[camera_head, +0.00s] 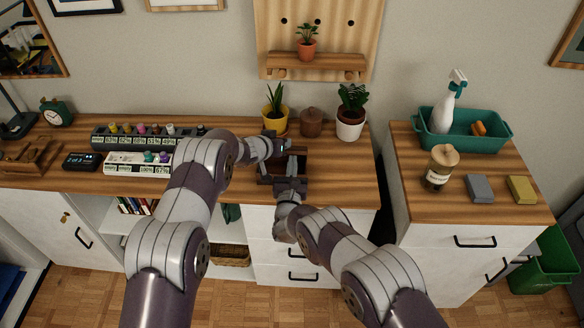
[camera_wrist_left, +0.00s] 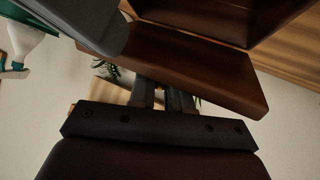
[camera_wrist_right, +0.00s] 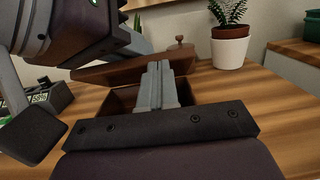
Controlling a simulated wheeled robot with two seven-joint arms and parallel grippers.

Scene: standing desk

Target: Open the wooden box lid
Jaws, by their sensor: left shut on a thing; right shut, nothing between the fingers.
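The dark brown wooden box (camera_head: 304,172) stands on the desk between my arms. Its lid (camera_wrist_right: 128,68) is raised and tilted above the box in the right wrist view, and the dark inside shows under it. My left gripper (camera_head: 276,147) is shut on the lid; the lid fills much of the left wrist view (camera_wrist_left: 205,75) and partly hides the fingertips. My right gripper (camera_head: 291,168) is shut and empty, its fingers over the front of the box. In the right wrist view its closed fingers (camera_wrist_right: 159,82) hide part of the opening.
Behind the box stand a yellow-potted plant (camera_head: 275,122), a round wooden jar (camera_head: 311,123) and a white-potted plant (camera_head: 350,128). Racks of small bottles (camera_head: 140,142) lie to the left. A gap separates the desk from the right cabinet (camera_head: 400,215). Bare desk lies right of the box.

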